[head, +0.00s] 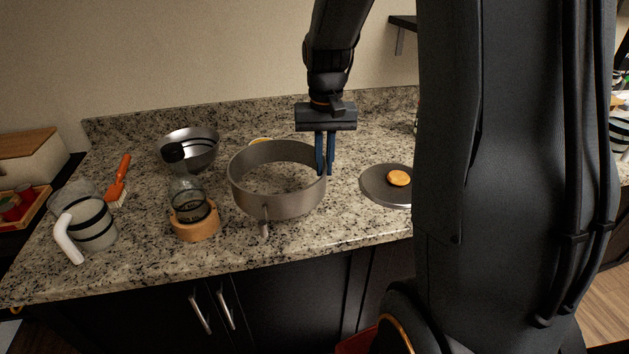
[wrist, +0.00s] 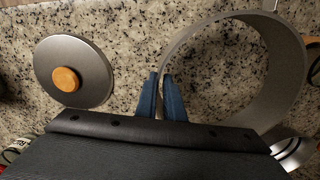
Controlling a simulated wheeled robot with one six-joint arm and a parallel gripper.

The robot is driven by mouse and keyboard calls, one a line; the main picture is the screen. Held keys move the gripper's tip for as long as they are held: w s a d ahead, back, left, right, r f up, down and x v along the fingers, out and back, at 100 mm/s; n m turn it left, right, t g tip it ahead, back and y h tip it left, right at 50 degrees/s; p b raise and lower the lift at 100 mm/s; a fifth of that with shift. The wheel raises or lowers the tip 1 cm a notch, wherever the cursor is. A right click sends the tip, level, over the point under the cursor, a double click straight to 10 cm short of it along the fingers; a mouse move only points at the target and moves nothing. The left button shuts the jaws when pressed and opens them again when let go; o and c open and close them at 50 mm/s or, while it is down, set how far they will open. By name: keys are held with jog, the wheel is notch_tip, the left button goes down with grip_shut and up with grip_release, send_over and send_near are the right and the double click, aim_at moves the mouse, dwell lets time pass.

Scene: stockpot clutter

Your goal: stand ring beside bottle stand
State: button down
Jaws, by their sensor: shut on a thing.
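A wide grey metal ring (head: 278,205) is upright on its edge-round base, open at top, at the middle of the counter; granite shows through it in the wrist view (wrist: 290,60). My gripper (head: 325,172) is shut on the ring's right wall, its blue fingers on either side of the rim; the fingers also show in the wrist view (wrist: 160,98). I cannot tell whether the ring touches the counter. The bottle stand (head: 197,229) is a round wooden piece just left of the ring, with a clear glass bottle (head: 188,195) in it.
A grey lid (head: 375,190) with an orange-tan knob lies right of the ring. A metal bowl (head: 200,155) stands behind the bottle. An orange brush (head: 118,185) and a jug with a white handle (head: 92,228) are at the left. The front counter edge is close.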

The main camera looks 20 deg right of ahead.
jog(key=shift+f+p, duration=0.6)
jog(key=shift+f, duration=2.15)
jog(key=c, duration=1.9)
grip_release()
jog(key=shift+o, duration=0.2)
notch_tip(320, 180, up, 12)
jog(key=b, duration=0.3)
